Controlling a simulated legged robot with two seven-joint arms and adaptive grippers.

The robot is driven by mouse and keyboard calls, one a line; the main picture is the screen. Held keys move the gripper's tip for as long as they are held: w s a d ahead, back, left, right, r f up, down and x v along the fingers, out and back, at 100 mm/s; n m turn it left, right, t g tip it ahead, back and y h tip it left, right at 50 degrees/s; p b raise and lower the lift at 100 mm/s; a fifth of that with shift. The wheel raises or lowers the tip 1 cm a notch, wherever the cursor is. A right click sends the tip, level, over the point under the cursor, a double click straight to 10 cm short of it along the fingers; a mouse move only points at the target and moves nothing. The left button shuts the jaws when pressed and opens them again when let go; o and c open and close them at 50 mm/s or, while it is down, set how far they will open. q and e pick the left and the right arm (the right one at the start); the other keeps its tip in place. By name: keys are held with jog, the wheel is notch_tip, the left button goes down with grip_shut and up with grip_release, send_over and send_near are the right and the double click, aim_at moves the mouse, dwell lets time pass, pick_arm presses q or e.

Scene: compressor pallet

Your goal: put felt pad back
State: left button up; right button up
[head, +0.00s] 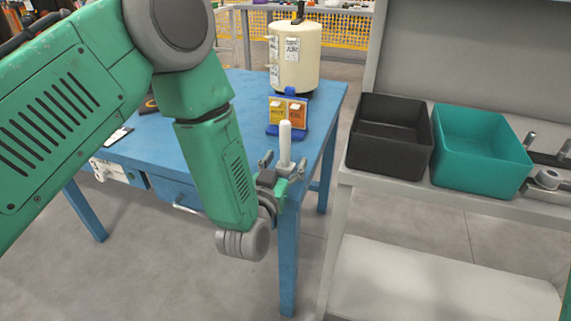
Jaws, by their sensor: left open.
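My left gripper (284,164) is open, near the right front corner of the blue table, with its fingers pointing up and away. A white upright rod with a rounded top (285,139) shows between its fingertips. I cannot tell whether the rod touches the fingers or stands behind them. I cannot make out a felt pad for certain in this view. My right gripper is not in view.
The blue table (234,87) carries a cream tank (294,58) and a blue stand with yellow and orange cards (288,112). On the grey bench at right are a black bin (390,158), a teal bin (481,174) and grey metal parts (548,180). Both bins look empty.

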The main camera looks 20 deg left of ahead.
pick_arm(q)
jog(key=s, duration=1.2)
jog(key=shift+a+f, duration=0.2)
jog(key=s+a+f+g, duration=0.3)
jog(key=f+g, duration=0.2)
jog(key=f, duration=0.4)
jog(key=s+a+f+g, duration=0.4)
jog(key=s+f+g, duration=0.2)
jog(key=s, duration=0.5)
jog(key=s+a+f+g, duration=0.4)
jog(key=s+f+g, duration=0.2)
jog(key=s+f, duration=0.2)
jog(key=s, duration=0.2)
jog(key=shift+s+f+g+y, duration=0.25)
jog(key=shift+s+g+y, duration=0.05)
jog(key=shift+s+g, duration=0.1)
